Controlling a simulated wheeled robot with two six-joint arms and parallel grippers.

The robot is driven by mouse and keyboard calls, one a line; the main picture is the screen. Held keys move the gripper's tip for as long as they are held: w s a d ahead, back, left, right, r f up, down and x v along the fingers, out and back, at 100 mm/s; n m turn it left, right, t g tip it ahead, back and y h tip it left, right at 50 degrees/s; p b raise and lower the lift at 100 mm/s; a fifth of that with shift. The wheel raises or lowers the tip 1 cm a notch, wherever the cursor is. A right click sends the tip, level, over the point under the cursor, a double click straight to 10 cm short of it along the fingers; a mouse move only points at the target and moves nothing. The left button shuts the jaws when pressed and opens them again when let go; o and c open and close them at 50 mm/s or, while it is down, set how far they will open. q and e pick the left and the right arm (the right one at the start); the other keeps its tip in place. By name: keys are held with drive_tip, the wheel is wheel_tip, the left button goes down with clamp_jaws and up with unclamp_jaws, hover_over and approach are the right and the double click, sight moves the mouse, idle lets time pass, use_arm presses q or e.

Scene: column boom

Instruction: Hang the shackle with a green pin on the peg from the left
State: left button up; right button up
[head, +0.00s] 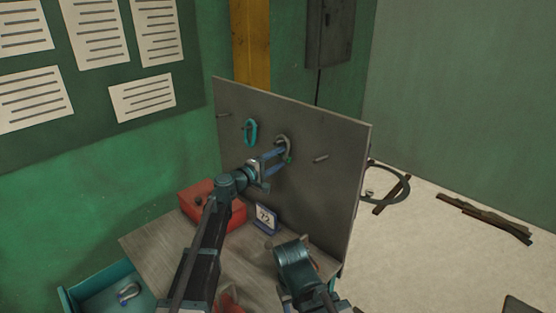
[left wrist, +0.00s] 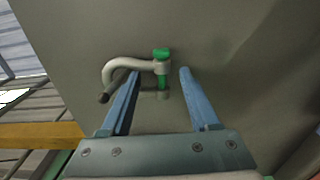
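A grey shackle with a green pin (head: 281,140) is at the board, at the third peg position from the left. In the left wrist view the shackle (left wrist: 147,65) shows its curved bow to the left and its green pin (left wrist: 162,54) upright. My left gripper (head: 278,156) is at the shackle with its two blue fingers apart. The bow appears to be around a peg, but the contact is partly hidden. My right arm is at the bottom; its fingers do not show.
The grey board (head: 340,190) also has a bare left peg (head: 222,115), a teal link (head: 251,132) on the second peg and a bare right peg (head: 320,158). A red box (head: 230,215) and number card (head: 266,218) stand below. A teal tray (head: 75,300) holds another shackle (head: 128,293).

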use_arm(q)
drive_tip(key=shift+s, duration=0.1)
drive_tip(key=v, duration=1.3)
drive_tip(key=shift+s+a, duration=0.2)
drive_tip(key=shift+a, duration=0.05)
